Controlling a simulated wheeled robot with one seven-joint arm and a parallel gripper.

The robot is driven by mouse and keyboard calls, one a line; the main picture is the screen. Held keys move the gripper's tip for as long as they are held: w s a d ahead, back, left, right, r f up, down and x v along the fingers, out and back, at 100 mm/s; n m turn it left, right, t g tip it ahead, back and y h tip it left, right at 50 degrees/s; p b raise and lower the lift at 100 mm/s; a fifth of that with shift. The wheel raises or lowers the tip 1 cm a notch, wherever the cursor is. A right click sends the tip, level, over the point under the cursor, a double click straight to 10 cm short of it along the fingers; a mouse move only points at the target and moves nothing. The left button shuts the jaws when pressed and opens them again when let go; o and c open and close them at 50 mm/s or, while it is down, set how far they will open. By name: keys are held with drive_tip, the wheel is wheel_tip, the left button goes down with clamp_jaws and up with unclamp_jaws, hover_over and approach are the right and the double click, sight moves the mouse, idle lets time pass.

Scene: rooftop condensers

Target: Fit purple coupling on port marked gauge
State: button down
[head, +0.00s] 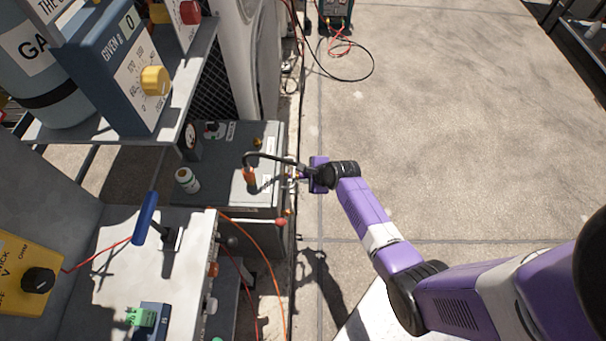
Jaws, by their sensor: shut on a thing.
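My gripper (297,175) is small in the head view, at the right edge of a grey box unit (225,185). It is shut on the end of a black hose (272,156), beside small brass and red fittings (290,197) on the box's side. The hose arches left over the box top to an orange piece (250,178). The purple coupling cannot be told apart from my purple wrist at this size. The fittings' labels are too small to read, so I cannot tell which port is marked gauge, or whether anything touches it.
A white-labelled can (187,181) and a round dial (191,139) are on the box. A shelf (190,85) overhangs at upper left with a yellow-knobbed instrument (118,70). An orange hose (274,290) hangs below. The concrete floor (450,130) right is mostly clear.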

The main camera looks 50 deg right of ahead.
drive_tip(key=shift+s+d+p, duration=0.3)
drive_tip(key=shift+s+d, duration=0.7)
drive_tip(key=shift+s, duration=0.2)
drive_tip(key=c, duration=2)
unclamp_jaws()
drive_tip(key=shift+c, duration=0.2)
clamp_jaws()
